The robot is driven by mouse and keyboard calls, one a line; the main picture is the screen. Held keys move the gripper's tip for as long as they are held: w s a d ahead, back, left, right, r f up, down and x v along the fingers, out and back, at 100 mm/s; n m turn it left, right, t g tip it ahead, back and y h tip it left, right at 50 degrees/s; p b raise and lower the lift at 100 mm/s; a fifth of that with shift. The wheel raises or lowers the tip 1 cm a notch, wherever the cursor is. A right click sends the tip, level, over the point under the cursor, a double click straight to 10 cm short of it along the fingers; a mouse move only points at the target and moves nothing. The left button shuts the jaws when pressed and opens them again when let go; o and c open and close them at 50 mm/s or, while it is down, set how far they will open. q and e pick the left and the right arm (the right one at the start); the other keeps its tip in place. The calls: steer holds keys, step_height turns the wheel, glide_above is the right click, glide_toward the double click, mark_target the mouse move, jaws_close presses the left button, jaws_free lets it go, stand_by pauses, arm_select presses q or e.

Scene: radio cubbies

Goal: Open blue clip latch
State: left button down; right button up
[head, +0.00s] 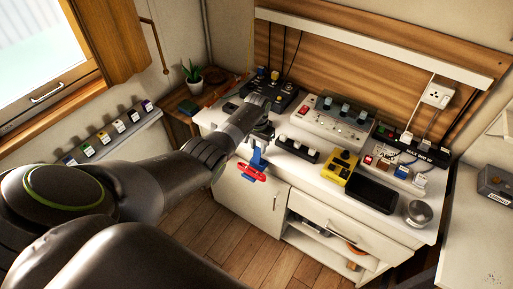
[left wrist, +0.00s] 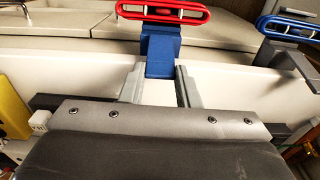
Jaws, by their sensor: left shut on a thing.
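A blue clip piece (head: 258,158) hangs at the front edge of the white cabinet top, with a red slotted bar (head: 252,173) at its lower end. In the left wrist view the blue piece (left wrist: 162,50) stands upright between my fingertips, with the red bar (left wrist: 163,12) across its far end. My left gripper (left wrist: 160,74) is shut on the blue piece, one grey finger on each side. A second slotted bar, blue (left wrist: 292,25), sits on a grey mount to the right.
The counter holds a black button box (head: 272,92), a grey switch panel (head: 335,120), a yellow box (head: 341,167), a dark flat slab (head: 370,193) and a round metal knob (head: 418,213). A power strip (head: 408,148) lies behind. The wooden floor (head: 190,235) in front is clear.

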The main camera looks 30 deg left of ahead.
arm_select(q)
steer(key=shift+w+d+r, duration=0.1)
steer(key=shift+w, duration=0.2)
steer(key=c, duration=1.5)
jaws_free()
steer(key=shift+c, duration=0.2)
steer(key=o, duration=0.5)
steer(key=shift+w+f, duration=0.2)
steer(key=shift+f, duration=0.05)
steer(key=shift+c, duration=0.2)
steer(key=shift+s, duration=0.15)
steer(key=shift+r, duration=0.5)
step_height(320, 180, up, 16)
steer(key=shift+s+r, duration=0.25)
steer(key=shift+s, duration=0.15)
